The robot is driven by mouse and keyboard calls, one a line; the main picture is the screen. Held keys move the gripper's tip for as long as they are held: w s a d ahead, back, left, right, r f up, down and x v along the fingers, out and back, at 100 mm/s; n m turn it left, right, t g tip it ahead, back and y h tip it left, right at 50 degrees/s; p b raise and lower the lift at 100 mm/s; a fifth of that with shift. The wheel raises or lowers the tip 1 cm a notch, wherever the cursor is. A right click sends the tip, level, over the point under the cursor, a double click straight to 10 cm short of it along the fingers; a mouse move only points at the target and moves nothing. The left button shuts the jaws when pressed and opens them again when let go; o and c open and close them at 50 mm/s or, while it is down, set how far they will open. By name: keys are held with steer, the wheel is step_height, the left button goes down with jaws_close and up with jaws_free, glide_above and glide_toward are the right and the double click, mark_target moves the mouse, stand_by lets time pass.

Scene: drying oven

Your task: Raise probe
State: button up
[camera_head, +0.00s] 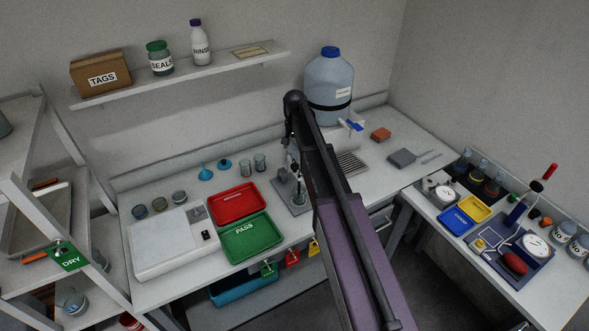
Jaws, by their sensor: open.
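A small stand with a grey base plate (297,203) stands on the bench at the centre, beside the green tray. A thin upright part (300,188) rises from the plate; it may be the probe, but it is too small to tell. My arm rises from the bottom of the view, bends at the top and comes down over the stand. My gripper (293,164) is open at the stand, small and partly hidden by the arm. I cannot tell whether it touches the stand or the upright part.
A red tray (237,190) and a green PASS tray (252,226) lie left of the stand. A large blue-capped bottle (329,82) stands behind. A white balance-like box (162,262) is at front left. A side table with dials (536,247) is at right.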

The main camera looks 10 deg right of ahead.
mark_target(295, 165)
steer(key=shift+f+b, duration=4.15)
steer(key=shift+f, duration=0.3)
jaws_close()
